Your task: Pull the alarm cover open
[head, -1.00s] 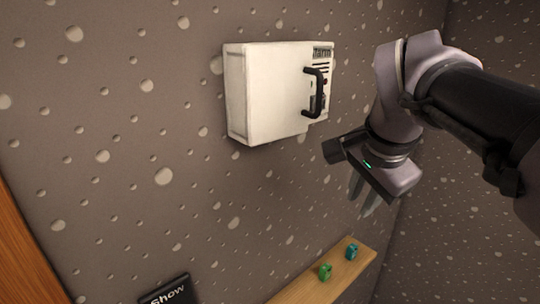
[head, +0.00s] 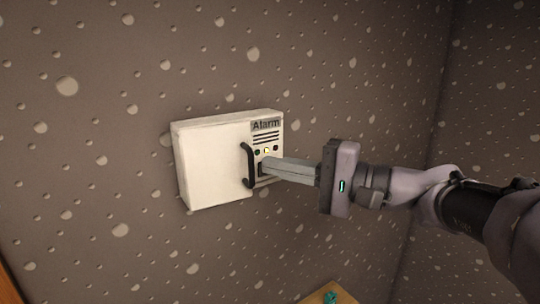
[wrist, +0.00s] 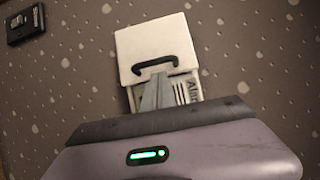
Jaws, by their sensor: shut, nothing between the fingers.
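The white alarm box (head: 212,165) is fixed to the wall. Its plain cover (wrist: 150,40) spans the left part in the head view. The black handle (head: 248,166) stands upright near the cover's right edge, and shows as an arch in the wrist view (wrist: 155,63). Right of the cover, a panel (head: 267,138) labelled "Alarm" is exposed, with dark lines and small lights. My gripper (head: 264,168) is shut and empty, its fingertips just right of the handle. They also show in the wrist view (wrist: 158,80). I cannot tell whether they touch the handle or panel.
A wooden shelf (head: 322,295) with a teal item (head: 331,297) shows at the bottom edge. A black box (wrist: 25,24) sits on the wall at the wrist view's upper left. The dotted wall around the alarm box is otherwise clear.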

